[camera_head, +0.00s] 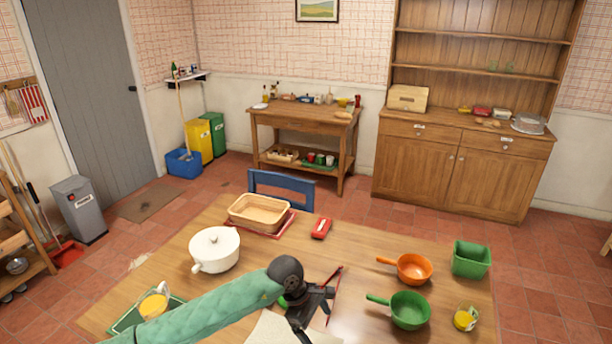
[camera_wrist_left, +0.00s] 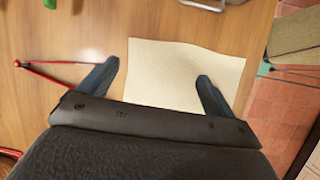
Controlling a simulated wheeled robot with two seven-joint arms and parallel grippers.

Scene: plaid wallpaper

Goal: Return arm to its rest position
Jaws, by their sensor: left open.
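My left arm (camera_head: 215,312), in a green sleeve, reaches in from the lower left over the wooden table. Its black gripper (camera_head: 318,310) is above the front middle of the table. In the left wrist view the gripper (camera_wrist_left: 157,72) has its two fingers wide apart, with nothing between them. A cream sheet (camera_wrist_left: 180,60) lies on the table beneath the fingers; part of it shows in the head view (camera_head: 268,334). A thin red item (camera_wrist_left: 45,64) lies beside the left finger. My right gripper is not in view.
A blue chair (camera_head: 282,184) stands behind.

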